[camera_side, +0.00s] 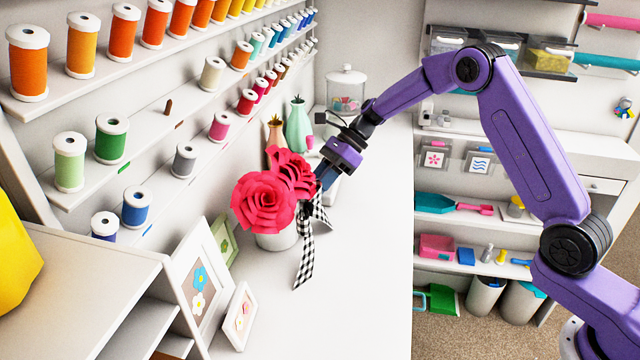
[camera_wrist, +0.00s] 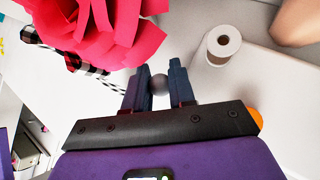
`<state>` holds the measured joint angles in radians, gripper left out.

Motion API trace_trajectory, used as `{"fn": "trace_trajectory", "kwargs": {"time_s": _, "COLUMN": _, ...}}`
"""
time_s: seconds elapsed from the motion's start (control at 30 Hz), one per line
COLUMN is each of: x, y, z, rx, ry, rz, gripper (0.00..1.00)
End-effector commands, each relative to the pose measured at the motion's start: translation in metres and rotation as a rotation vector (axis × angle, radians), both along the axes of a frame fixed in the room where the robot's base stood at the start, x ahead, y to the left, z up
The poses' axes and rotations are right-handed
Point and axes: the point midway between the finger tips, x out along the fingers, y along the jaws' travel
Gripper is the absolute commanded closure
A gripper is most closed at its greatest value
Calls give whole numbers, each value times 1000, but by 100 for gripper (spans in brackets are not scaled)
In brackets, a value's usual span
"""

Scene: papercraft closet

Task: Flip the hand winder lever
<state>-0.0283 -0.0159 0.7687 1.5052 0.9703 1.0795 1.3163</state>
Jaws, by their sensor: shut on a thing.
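In the wrist view my gripper (camera_wrist: 159,69) has its two dark fingers on either side of a small grey ball-shaped knob (camera_wrist: 159,84), shut on it. The knob looks like the end of the hand winder lever; the rest of the lever is hidden by the fingers. A white spool-like part (camera_wrist: 222,46) with a round hole stands just beyond and right of the fingers. In the side view my gripper (camera_side: 322,180) points down behind the red paper roses. The winder is mostly hidden there, and the knob cannot be made out.
Red paper roses (camera_side: 264,203) with a checkered ribbon (camera_side: 305,255) stand close to my gripper; they also show in the wrist view (camera_wrist: 95,35). Vases (camera_side: 299,128) and a glass jar (camera_side: 346,92) stand behind. Picture frames (camera_side: 198,285) lean at left. The white counter (camera_side: 365,270) is clear in front.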

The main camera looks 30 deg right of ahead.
Motion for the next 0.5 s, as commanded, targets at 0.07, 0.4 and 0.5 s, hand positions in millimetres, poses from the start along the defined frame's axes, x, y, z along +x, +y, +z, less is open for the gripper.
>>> {"fn": "trace_trajectory", "kwargs": {"time_s": 0.07, "x": 2, "y": -1, "z": 1, "rx": -3, "ry": 2, "rz": -5, "gripper": 100}}
{"fn": "trace_trajectory", "kwargs": {"time_s": 0.4, "x": 2, "y": -1, "z": 1, "rx": -4, "ry": 2, "rz": -5, "gripper": 100}}
{"fn": "trace_trajectory", "kwargs": {"time_s": 0.5, "x": 1, "y": -1, "z": 1, "rx": -4, "ry": 2, "rz": -5, "gripper": 52}}
